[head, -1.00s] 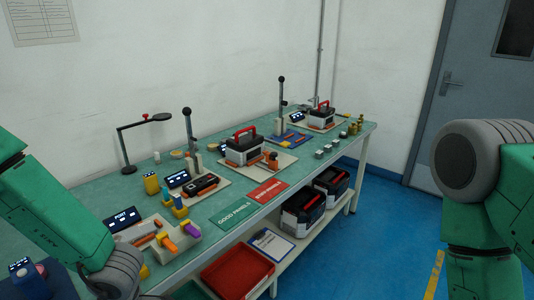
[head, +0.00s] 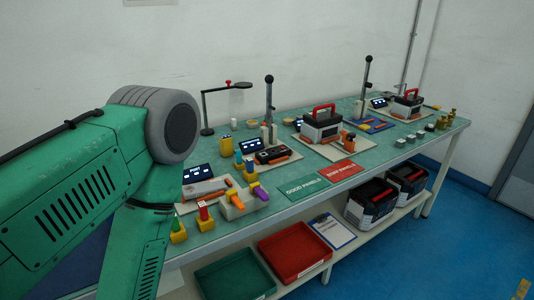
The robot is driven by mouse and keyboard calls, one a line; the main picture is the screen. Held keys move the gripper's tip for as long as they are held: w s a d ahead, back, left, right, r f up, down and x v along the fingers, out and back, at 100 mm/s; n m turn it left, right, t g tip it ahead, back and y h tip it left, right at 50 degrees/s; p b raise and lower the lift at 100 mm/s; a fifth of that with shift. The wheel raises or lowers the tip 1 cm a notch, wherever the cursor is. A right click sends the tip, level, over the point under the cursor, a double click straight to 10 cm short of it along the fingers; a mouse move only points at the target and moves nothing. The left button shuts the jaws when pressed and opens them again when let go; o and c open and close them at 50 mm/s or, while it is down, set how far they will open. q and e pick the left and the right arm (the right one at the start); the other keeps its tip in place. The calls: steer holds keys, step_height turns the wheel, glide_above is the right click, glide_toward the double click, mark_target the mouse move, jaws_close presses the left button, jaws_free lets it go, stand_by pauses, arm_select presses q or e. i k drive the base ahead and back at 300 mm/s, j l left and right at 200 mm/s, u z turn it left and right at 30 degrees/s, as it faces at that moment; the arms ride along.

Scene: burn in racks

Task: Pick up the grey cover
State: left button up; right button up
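I cannot tell for sure which thing is the grey cover. A flat light grey piece (head: 203,188) lies on a pale board at the near left of the green bench, partly hidden by my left arm. A grey-bodied case with a red handle (head: 322,124) stands on a pale board mid-bench, and a similar case (head: 406,104) stands farther right. My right arm and gripper are out of view.
Yellow blocks with coloured handles (head: 236,206) crowd the near left bench. Green (head: 303,187) and red (head: 341,170) mats lie at the front edge. The lower shelf holds a green tray (head: 237,272), a red tray (head: 293,250), a clipboard (head: 333,230) and two dark cases (head: 370,204).

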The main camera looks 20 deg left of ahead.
mark_target(192, 191)
steer(key=i+l, duration=0.15)
steer(key=i, duration=0.15)
steer(key=i+l+u, duration=0.25)
steer(key=i+u, duration=0.15)
steer(key=i+l+u, duration=0.4)
